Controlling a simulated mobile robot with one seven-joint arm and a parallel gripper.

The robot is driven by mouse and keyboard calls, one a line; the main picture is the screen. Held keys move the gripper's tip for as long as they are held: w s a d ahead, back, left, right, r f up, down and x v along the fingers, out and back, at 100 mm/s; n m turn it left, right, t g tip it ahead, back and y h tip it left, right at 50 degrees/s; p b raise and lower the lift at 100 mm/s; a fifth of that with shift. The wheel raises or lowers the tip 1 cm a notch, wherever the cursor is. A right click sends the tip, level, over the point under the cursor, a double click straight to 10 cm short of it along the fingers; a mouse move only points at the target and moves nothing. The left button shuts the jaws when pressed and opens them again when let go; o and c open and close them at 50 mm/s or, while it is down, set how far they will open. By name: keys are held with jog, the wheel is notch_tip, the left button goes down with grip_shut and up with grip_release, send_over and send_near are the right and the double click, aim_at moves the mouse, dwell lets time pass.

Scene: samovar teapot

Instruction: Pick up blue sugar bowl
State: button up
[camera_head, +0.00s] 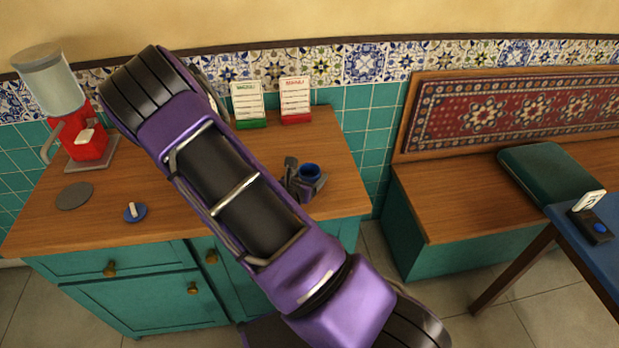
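A small round blue bowl (310,171), which looks like the sugar bowl, is on the right part of the wooden counter, just right of my purple arm. My gripper (303,184) is dark and mostly hidden behind my arm. Its visible parts show at the left and lower right of the bowl, very close to it. I cannot tell whether they touch the bowl or grip it. The lower part of the bowl is hidden. A flat blue disc with a white upright knob (135,211), like a lid, lies on the counter to the left.
The wooden counter (60,225) stands over teal cabinets. A red dispenser (88,143) with a clear top is at the back left, near a grey disc (74,196). Two menu cards, green (249,105) and red (295,101), stand at the back. A bench (450,205) and blue table (570,230) are right.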

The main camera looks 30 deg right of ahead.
jog(key=c, duration=0.9)
jog(key=shift+c, duration=0.8)
jog(key=shift+r, duration=0.15)
